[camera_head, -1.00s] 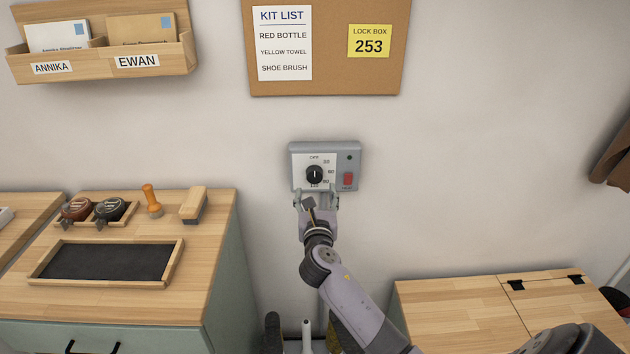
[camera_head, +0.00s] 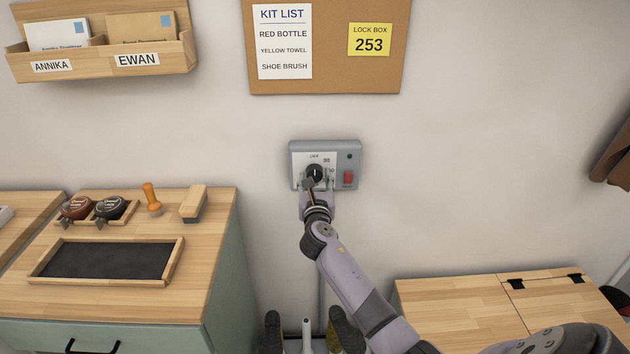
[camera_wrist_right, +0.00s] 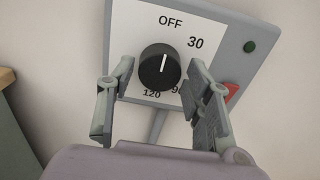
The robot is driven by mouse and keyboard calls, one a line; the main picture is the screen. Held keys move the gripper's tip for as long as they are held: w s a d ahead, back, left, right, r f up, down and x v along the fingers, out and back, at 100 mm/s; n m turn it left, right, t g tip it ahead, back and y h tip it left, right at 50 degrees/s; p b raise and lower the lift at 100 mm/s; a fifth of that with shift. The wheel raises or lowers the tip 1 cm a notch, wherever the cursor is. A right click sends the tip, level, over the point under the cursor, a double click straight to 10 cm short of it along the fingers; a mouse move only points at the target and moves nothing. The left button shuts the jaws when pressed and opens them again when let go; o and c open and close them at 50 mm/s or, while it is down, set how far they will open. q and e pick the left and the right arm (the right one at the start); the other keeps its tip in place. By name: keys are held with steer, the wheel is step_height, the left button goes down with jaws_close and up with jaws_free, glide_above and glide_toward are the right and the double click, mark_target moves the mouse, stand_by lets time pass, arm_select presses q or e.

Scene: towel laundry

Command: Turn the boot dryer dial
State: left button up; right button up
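The boot dryer control box (camera_head: 338,152) is grey with a white face and hangs on the wall below the cork board. Its black round dial (camera_head: 314,172) shows larger in the right wrist view (camera_wrist_right: 160,67), where its white mark points up, near OFF. The face is printed OFF, 30 and 120, with other numbers partly hidden. My right gripper (camera_head: 317,181) is at the box's face. In the wrist view its open fingers (camera_wrist_right: 162,80) stand on either side of the dial, with a gap visible on both sides. My left gripper is not in view.
A green indicator (camera_wrist_right: 249,46) and a red switch (camera_head: 348,177) sit on the box's right side, close to the right finger. A wooden chest (camera_head: 450,310) stands right. Boots are below.

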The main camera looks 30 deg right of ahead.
steer(key=c, duration=0.8)
